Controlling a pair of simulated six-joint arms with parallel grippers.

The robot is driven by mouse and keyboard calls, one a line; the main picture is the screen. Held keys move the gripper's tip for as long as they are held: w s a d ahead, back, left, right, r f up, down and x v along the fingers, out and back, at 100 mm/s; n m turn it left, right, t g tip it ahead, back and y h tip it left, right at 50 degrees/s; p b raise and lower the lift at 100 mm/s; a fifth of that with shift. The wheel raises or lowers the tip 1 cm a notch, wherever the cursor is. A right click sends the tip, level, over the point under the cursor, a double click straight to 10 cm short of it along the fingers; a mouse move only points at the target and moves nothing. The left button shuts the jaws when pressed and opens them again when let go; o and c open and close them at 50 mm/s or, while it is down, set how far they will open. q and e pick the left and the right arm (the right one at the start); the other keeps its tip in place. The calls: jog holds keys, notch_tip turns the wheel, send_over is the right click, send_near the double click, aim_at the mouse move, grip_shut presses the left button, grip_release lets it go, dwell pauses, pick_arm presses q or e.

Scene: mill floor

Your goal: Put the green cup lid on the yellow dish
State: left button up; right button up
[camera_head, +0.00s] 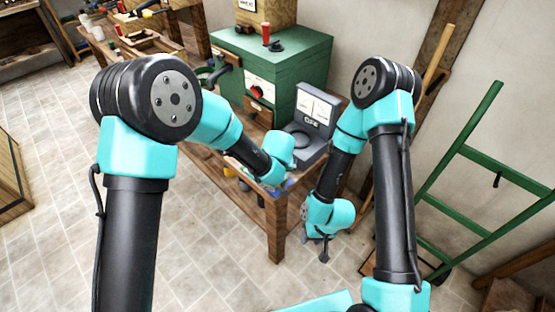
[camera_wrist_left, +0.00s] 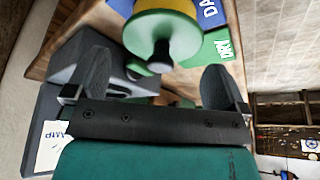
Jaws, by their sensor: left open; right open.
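My right gripper (camera_head: 324,248) is open and empty, pointing down beside the bench over the floor.
The wooden bench (camera_head: 248,190) carries a grey instrument (camera_head: 312,118) with a dial and a green machine box (camera_head: 290,65). Blue and green lettered cards (camera_wrist_left: 215,45) lie by the disc in the wrist view. A green hand truck (camera_head: 470,155) stands at right.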

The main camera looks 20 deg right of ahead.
pick_arm(q)
jog(key=v, duration=1.2)
jog(key=shift+s, duration=0.1)
jog(key=a+f+g, duration=0.3)
jog(key=a+f, duration=0.7)
jog(key=s+a+f+n+h, duration=0.1)
jog(key=s+a+f, duration=0.4)
jog(key=a, duration=0.4)
jog(key=s+a+f+n, duration=0.2)
jog(key=s+a+f, duration=0.3)
jog(key=a+f, duration=0.2)
jog(key=s+a+f+n+h, duration=0.1)
jog(key=s+a+f, duration=0.4)
jog(key=a, duration=0.6)
jog(key=shift+s+f+n+h, duration=0.2)
jog(key=shift+f+n+h, duration=0.15)
jog(key=shift+f, duration=0.2)
jog(key=shift+a, duration=0.1)
